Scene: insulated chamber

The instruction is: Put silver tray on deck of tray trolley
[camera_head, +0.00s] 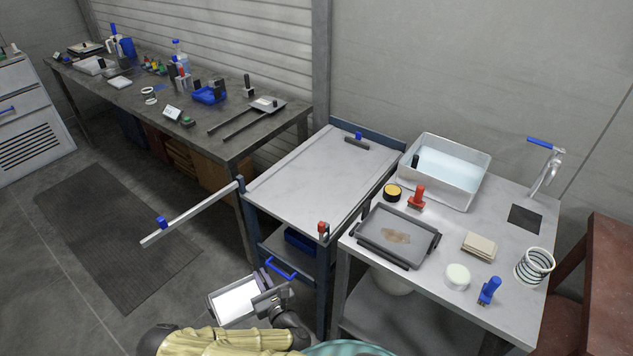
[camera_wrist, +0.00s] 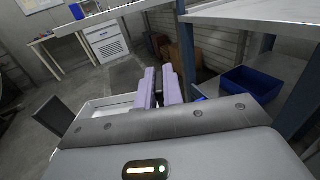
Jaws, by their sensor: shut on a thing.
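A small silver tray (camera_head: 237,299) with a grey rim and a bright, pale inside is low at the front, left of the trolley's near end. My gripper (camera_head: 266,281) is shut on its edge. In the wrist view the purple fingers (camera_wrist: 160,88) are close together, and part of the tray (camera_wrist: 98,108) shows beside them; the grip itself is partly hidden. The tray trolley has a flat grey deck (camera_head: 315,184) in a dark blue frame. The deck is bare in its middle. The tray is apart from the deck and appears lower than it.
A bar (camera_head: 192,213) with a blue knob sticks out left from the trolley. A red latch (camera_head: 323,230) stands at its near corner. The right table holds a dark tray (camera_head: 402,217), a water basin (camera_head: 487,179) and small items. A cluttered bench (camera_head: 225,140) stands behind left.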

